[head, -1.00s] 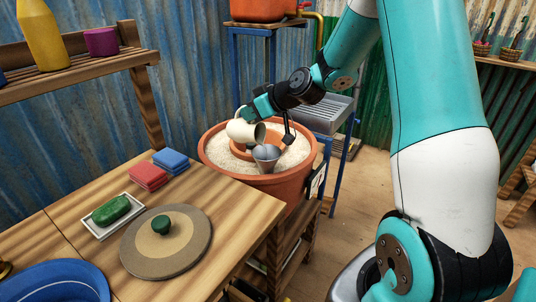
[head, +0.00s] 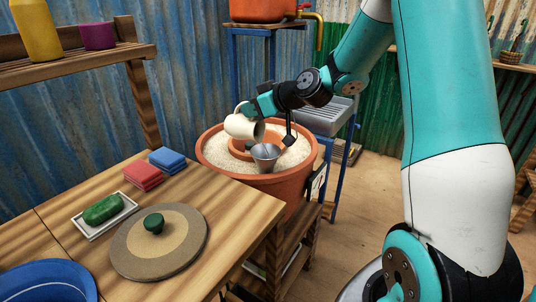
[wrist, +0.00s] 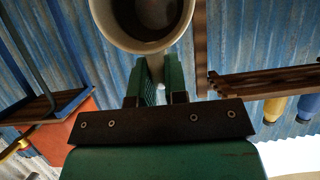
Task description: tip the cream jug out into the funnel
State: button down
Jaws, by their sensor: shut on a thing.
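The cream jug (head: 241,127) is tilted on its side above the big terracotta pot, its dark mouth facing right and slightly down. My gripper (head: 251,108) is shut on the jug. In the wrist view the jug (wrist: 143,45) shows its mouth, with something brownish inside, and the gripper fingers (wrist: 157,82) close on a pale part that looks like its handle. The grey metal funnel (head: 265,154) stands in the pot, just below and right of the jug's mouth. No stream shows between jug and funnel.
The terracotta pot (head: 282,187) holds pale grain and a smaller terracotta ring. On the wooden table (head: 60,222) lie a round lid (head: 188,245), a green soap on a dish, red and blue sponges and a blue basin. A grey sink (head: 328,118) stands behind.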

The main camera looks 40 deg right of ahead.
jog(key=shift+s+d+t+y+b, duration=0.3)
jog(key=shift+s+t+b, duration=0.35)
jog(key=shift+b, duration=1.8)
